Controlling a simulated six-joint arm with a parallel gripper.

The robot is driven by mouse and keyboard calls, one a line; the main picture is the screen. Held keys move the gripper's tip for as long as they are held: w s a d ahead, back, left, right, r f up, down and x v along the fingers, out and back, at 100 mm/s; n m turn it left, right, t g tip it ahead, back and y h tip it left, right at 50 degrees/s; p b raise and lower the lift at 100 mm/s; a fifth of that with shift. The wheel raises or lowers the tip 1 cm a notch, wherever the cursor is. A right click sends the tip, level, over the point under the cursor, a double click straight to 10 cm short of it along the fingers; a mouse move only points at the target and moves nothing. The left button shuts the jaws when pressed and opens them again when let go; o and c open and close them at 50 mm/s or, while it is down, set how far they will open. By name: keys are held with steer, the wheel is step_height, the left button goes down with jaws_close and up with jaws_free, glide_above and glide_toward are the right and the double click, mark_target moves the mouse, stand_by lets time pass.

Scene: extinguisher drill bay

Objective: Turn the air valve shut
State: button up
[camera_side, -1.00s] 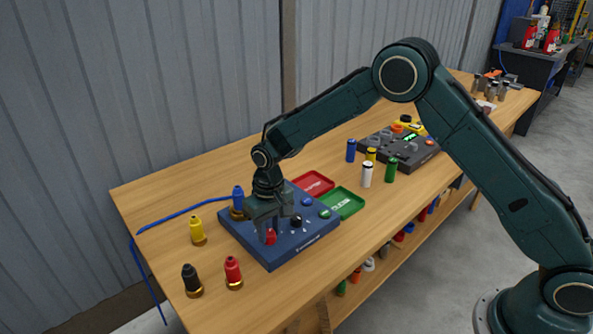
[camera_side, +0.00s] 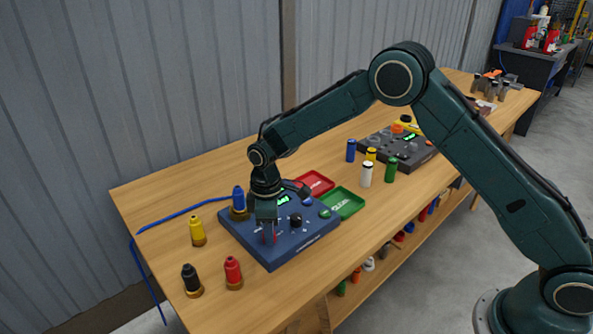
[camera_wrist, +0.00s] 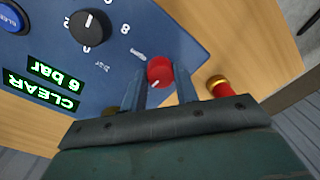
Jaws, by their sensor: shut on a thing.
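The air valve appears to be the red knob (camera_wrist: 160,70) on the blue panel box (camera_wrist: 150,25), with a small white mark on it in the wrist view. My gripper (camera_wrist: 159,84) points down over the panel, its two fingers on either side of the red knob and shut on it. In the side view my gripper (camera_side: 268,238) is at the panel's front left, and only a sliver of red shows between the fingers. The panel display (camera_wrist: 55,80) reads "6 bar" and "CLEAR", upside down in the wrist view.
A black dial (camera_side: 296,220) and blue and green buttons are close by on the panel. Red (camera_side: 313,184) and green (camera_side: 343,202) trays stand behind it. Yellow (camera_side: 197,230), black (camera_side: 192,280) and red (camera_side: 233,272) bottle-like fittings stand left and in front. A blue hose (camera_side: 180,213) runs left.

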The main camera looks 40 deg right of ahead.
steer(key=shift+n, duration=0.5)
steer(key=o, duration=1)
steer(key=shift+c, duration=0.2)
steer(key=shift+r, duration=0.15)
step_height(320, 180, up, 14)
steer(key=shift+w+d+f, duration=0.15)
steer(key=shift+w+f, duration=0.05)
steer(key=shift+w, duration=0.1)
steer(key=shift+r, duration=0.1)
